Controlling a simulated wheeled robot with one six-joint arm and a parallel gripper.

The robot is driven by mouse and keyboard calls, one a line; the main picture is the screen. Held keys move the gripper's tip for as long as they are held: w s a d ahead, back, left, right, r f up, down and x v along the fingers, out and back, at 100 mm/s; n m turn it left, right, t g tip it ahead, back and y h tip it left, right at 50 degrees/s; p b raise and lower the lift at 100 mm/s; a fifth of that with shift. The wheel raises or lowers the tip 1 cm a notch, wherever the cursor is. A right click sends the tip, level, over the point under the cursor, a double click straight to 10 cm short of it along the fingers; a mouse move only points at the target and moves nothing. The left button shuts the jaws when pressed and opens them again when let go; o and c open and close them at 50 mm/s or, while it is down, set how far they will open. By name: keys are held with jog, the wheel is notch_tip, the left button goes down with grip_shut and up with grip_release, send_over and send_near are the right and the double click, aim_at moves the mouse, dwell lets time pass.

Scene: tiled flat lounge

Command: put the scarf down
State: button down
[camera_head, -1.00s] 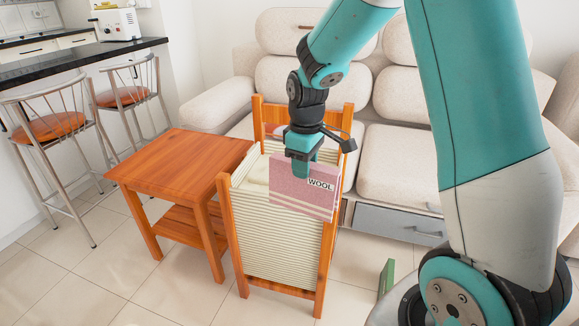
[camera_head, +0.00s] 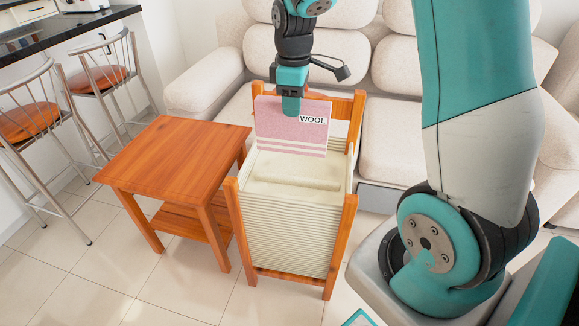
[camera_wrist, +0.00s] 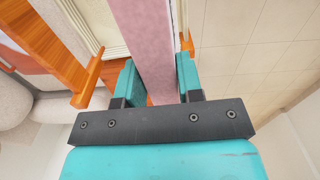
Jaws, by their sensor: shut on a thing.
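The scarf (camera_head: 290,125) is a flat pink folded piece with pale stripes and a "WOOL" label. My gripper (camera_head: 291,106) is shut on its top edge and holds it upright. In the head view the scarf hangs at the far part of a wood-framed basket (camera_head: 290,225) with ribbed cream sides. Its lower edge shows near the basket's inside; I cannot tell whether it touches anything. In the wrist view the pink scarf (camera_wrist: 147,40) runs between the two teal fingers of my gripper (camera_wrist: 157,82).
A cream rolled cloth (camera_head: 295,178) lies in the basket's near part. A wooden side table (camera_head: 178,160) with a bare top stands left of the basket. A cream sofa (camera_head: 395,140) is behind. Bar stools (camera_head: 100,75) stand at the left by a dark counter. Tiled floor is free in front.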

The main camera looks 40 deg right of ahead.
aim_at(293, 131)
notch_tip(293, 131, down, 19)
jog(key=b, duration=0.3)
jog(key=shift+f, duration=0.25)
jog(key=c, duration=0.8)
grip_release()
notch_tip(293, 131, up, 12)
jog(key=shift+f+p, duration=0.15)
jog(key=shift+p, duration=0.85)
jog(key=a+r, duration=0.2)
jog(key=shift+s+a+r, duration=0.2)
jog(key=shift+s+a, duration=0.1)
jog(key=shift+a, duration=0.05)
jog(key=s+a+r+y, duration=0.1)
jog(key=s+a+r, duration=0.3)
jog(key=s+a, duration=0.2)
jog(key=s+a+r+y, duration=0.1)
jog(key=s+a+r, duration=0.3)
jog(key=s+a, duration=0.3)
jog(key=s+a+r+m+y, duration=0.1)
jog(key=s+a+r+y, duration=0.1)
jog(key=s+a+r, duration=0.2)
jog(key=shift+s+a, duration=0.45)
jog(key=shift+s, duration=0.3)
jog(key=shift+s+a, duration=0.5)
jog(key=shift+s, duration=0.3)
jog(key=shift+s+a, duration=0.45)
jog(key=shift+s, duration=0.3)
